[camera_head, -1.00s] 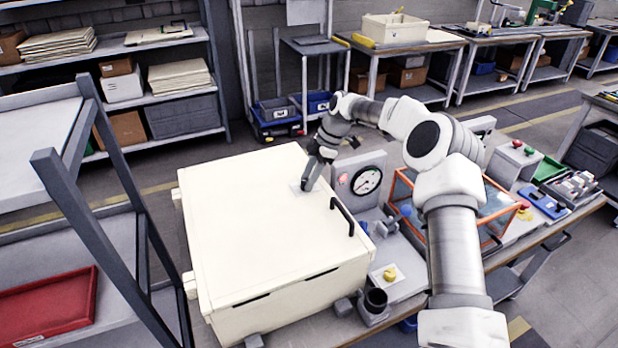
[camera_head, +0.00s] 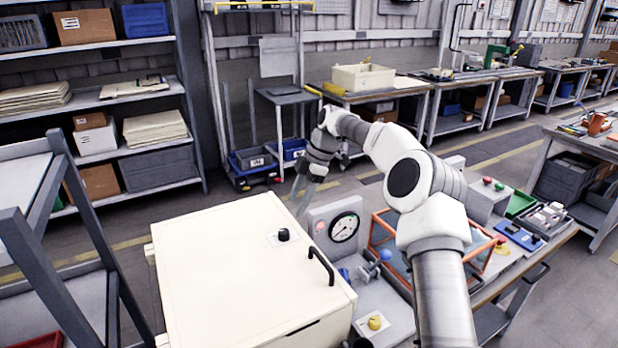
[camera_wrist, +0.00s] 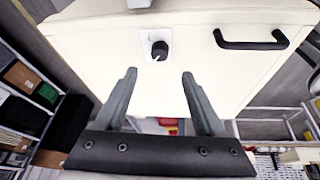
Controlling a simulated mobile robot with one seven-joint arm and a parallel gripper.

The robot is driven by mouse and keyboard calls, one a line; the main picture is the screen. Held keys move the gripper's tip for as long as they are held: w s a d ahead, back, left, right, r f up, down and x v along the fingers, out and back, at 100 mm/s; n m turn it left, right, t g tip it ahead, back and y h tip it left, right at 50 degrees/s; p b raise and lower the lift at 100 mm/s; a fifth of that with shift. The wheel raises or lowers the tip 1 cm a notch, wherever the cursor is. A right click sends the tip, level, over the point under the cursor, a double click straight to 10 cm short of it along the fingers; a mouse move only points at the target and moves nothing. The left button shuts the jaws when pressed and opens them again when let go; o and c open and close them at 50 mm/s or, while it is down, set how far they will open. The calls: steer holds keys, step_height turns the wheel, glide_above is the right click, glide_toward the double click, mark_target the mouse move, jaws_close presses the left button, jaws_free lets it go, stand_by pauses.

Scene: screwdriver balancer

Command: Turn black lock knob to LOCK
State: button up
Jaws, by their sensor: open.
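The black lock knob (camera_head: 284,234) stands on a small white plate (camera_head: 292,239) on top of the cream cabinet (camera_head: 215,270). In the wrist view the knob (camera_wrist: 160,50) shows a pale pointer mark aimed toward the lower left of its face; the plate's lettering is too small to read. My gripper (camera_head: 305,200) is open and empty, beyond the cabinet's far edge and apart from the knob. In the wrist view its two fingers (camera_wrist: 160,75) are spread below the knob, with the knob between their lines but not touching.
A black handle (camera_head: 322,266) rises from the cabinet lid right of the knob. A gauge box (camera_head: 335,228) stands just right of my gripper. The lid is otherwise clear.

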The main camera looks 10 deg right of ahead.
steer(key=v, duration=0.8)
steer(key=shift+p, duration=0.45)
steer(key=s+a+r+m+t+h, duration=0.1)
steer(key=s+r+m+h, duration=0.1)
steer(key=s+r+m, duration=0.5)
steer(key=s+a+r+m+t+h, duration=0.15)
steer(key=s+r, duration=0.35)
steer(key=s, duration=0.5)
steer(key=s+d+f+m+t, duration=0.1)
steer(key=s+d+f+m, duration=0.1)
steer(key=s, duration=0.6)
steer(key=s+d+f+m+t, duration=0.1)
steer(key=s+d+f+m, duration=0.1)
steer(key=s+m, duration=0.4)
steer(key=s+d+f+m+t+h, duration=0.1)
steer(key=s+d+m, duration=0.3)
steer(key=s, duration=0.6)
steer(key=shift+s+d+f, duration=0.3)
steer(key=shift+s+f, duration=0.05)
steer(key=shift+f, duration=0.3)
steer(key=shift+t, duration=0.25)
